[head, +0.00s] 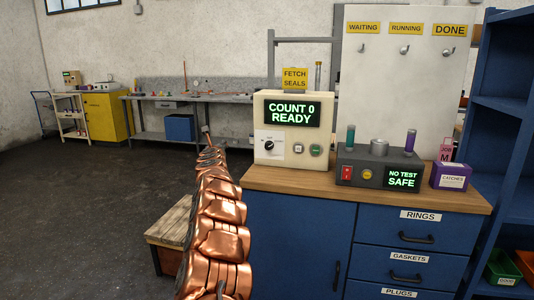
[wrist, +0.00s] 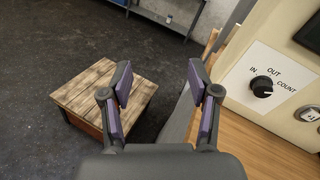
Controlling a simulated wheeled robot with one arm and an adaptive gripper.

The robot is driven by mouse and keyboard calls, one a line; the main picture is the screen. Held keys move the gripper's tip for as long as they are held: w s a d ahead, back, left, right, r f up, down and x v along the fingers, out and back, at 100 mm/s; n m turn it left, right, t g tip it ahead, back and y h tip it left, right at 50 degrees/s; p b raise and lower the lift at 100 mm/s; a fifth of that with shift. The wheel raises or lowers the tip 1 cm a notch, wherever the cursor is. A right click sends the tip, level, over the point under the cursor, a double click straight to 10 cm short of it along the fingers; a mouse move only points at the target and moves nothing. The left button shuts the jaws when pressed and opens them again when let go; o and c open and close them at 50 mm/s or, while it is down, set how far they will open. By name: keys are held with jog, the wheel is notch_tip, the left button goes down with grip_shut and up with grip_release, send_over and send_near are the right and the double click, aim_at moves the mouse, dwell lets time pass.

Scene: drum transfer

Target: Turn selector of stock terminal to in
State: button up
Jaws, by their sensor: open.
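The stock terminal (head: 290,128) is a cream box on the wooden bench top, its screen reading COUNT 0 READY. Its selector is a black knob (head: 268,146) on a white plate at the lower left of its face. In the wrist view the knob (wrist: 262,86) is at the right, with labels IN, OUT and COUNT around it. Its white mark appears to be on the COUNT side. My gripper (wrist: 165,88) is open and empty, left of the knob and apart from it. In the head view my copper arm reaches up left of the terminal; the fingers are not clear there.
A grey tester (head: 377,168) with vials and a purple box (head: 451,176) stand right of the terminal. A low wooden platform (wrist: 95,92) lies below my gripper. Blue drawers (head: 410,240) front the bench. Open floor (head: 80,190) lies to the left.

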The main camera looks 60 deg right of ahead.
aim_at(268, 147)
jog(key=s+d+f+m+g+h, duration=0.1)
jog(key=s+d+m+g, duration=0.1)
jog(key=s+d, duration=0.2)
jog(key=s+d+f+m+g+h, duration=0.1)
jog(key=s+d+m+g+h, duration=0.1)
jog(key=d, duration=0.4)
jog(key=s+d+f+m+g+h, duration=0.1)
jog(key=s+d+m+g, duration=0.1)
jog(key=s+d, duration=0.3)
jog(key=shift+s+d+f+m+h+p, duration=0.15)
jog(key=shift+s+m+h+p, duration=0.05)
jog(key=shift+s+m, duration=0.2)
jog(key=shift+s+d+f+m+h+p, duration=0.15)
jog(key=shift+s+m+h+p, duration=0.1)
jog(key=shift+m, duration=0.15)
jog(key=shift+p+x, duration=0.65)
jog(key=shift+x, duration=0.15)
jog(key=shift+w+d+p, duration=0.1)
jog(key=shift+d+p, duration=0.25)
jog(key=shift+d, duration=0.05)
jog(key=shift+w+d+r+p, duration=0.2)
jog(key=shift+d+r+p, duration=0.15)
jog(key=shift+d+p, duration=0.6)
jog(key=shift+w+d+f+p, duration=0.2)
jog(key=shift+f+p, duration=0.1)
jog(key=shift+p, duration=0.55)
jog(key=shift+w, duration=0.1)
jog(key=shift+f, duration=0.1)
